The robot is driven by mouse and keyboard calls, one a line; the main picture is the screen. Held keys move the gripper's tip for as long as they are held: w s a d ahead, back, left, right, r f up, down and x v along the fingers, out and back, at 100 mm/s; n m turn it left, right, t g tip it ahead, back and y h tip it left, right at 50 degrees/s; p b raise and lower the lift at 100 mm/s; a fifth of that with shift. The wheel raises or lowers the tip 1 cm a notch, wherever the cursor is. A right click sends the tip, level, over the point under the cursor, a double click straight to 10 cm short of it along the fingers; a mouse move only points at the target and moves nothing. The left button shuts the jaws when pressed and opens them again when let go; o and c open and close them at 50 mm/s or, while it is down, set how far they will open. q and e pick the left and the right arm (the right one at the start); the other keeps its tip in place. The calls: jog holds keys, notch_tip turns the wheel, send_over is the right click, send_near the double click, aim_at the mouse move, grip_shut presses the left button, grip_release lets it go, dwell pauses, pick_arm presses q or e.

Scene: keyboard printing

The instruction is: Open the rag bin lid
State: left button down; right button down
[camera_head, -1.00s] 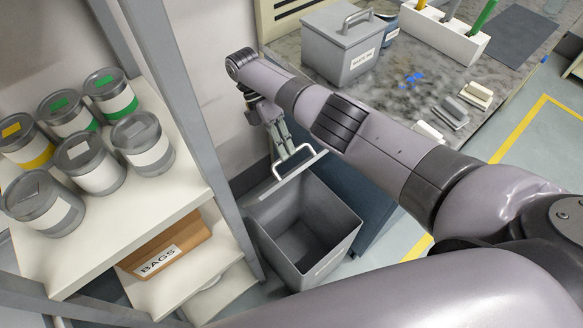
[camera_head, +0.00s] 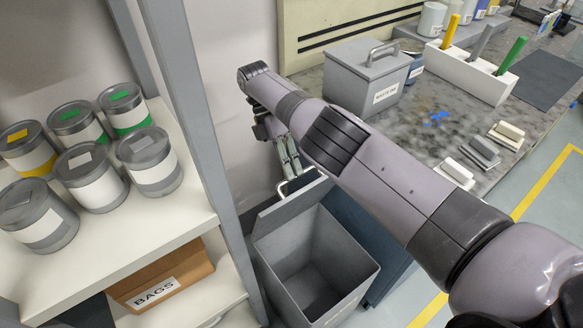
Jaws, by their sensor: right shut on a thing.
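The grey rag bin (camera_head: 352,300) stands on the floor between the shelf and the counter, its square mouth uncovered and its inside looking empty. Its grey lid (camera_head: 290,207) is raised and tilted up at the back edge of the mouth. A pale handle (camera_head: 283,187) shows at the lid's upper edge. My right gripper (camera_head: 291,172) reaches down from behind my arm and is shut on the lid handle. My forearm hides part of the lid's right side. My left gripper is not in view.
A white shelf (camera_head: 95,272) with several paint cans (camera_head: 95,182) and a BAGS box (camera_head: 160,285) stands close on the left. On the counter at right are a grey lidded box (camera_head: 355,80), a white tool holder (camera_head: 470,70) and small blocks (camera_head: 480,152).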

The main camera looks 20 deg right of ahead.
jog(key=c, duration=2.1)
grip_release()
jog(key=shift+s+a+f, duration=0.1)
jog(key=shift+a+f, duration=0.15)
jog(key=shift+f, duration=0.8)
jog(key=shift+c, duration=0.2)
jog(key=o, duration=0.3)
jog(key=shift+w+f, duration=0.2)
jog(key=shift+w, duration=0.15)
jog(key=shift+o, duration=0.9)
jog(key=shift+r, duration=0.1)
